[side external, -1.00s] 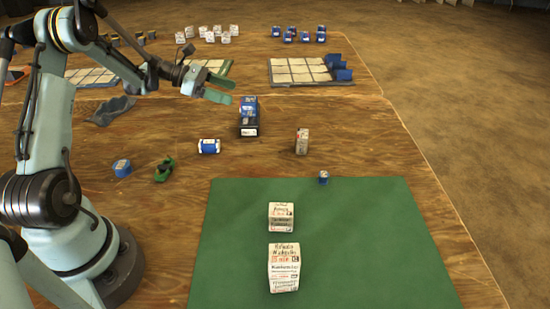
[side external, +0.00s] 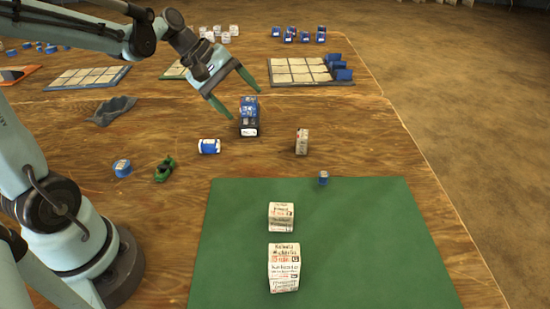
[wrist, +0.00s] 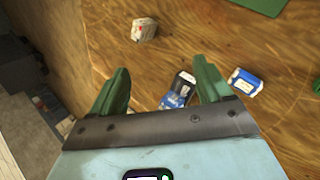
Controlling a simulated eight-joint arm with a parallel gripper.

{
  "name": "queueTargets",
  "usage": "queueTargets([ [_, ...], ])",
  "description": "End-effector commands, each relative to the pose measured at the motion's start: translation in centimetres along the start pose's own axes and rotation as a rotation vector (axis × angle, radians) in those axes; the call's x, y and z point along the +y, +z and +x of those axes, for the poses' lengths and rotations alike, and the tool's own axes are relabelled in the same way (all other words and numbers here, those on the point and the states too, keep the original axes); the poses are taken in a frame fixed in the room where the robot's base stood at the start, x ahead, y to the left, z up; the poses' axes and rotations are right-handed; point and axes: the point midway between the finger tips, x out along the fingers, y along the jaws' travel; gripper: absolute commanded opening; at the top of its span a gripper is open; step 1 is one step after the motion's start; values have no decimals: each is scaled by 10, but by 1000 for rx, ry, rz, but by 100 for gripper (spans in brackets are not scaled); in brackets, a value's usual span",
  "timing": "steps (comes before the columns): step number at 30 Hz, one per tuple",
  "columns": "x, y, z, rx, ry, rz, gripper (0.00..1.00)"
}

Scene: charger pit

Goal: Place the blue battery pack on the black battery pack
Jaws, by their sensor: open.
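A black battery pack (side external: 249,126) with a white end label lies on the wooden table. A blue battery pack (side external: 248,105) appears to rest on its far part; the exact contact is hard to see. In the wrist view the black pack (wrist: 184,79) and the blue one (wrist: 176,97) show between the fingers, partly hidden by my gripper's body. My gripper (side external: 244,104) is open and empty, tilted down, above and just to the left of the two packs. Its green fingers (wrist: 163,65) are spread apart in the wrist view.
A blue-and-white pack (side external: 209,146), a white box (side external: 302,141), a green object (side external: 165,169) and a blue roll (side external: 122,168) lie nearby. Trays (side external: 298,72) stand behind.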

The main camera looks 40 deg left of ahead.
Motion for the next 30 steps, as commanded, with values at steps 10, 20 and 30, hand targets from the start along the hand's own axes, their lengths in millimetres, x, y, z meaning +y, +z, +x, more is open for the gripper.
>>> queueTargets([
  [10,-46,71,-15,201,-151,811,79],
  [20,-72,90,-20,308,-236,1288,79],
  [30,-73,90,-20,315,-241,1317,79],
])
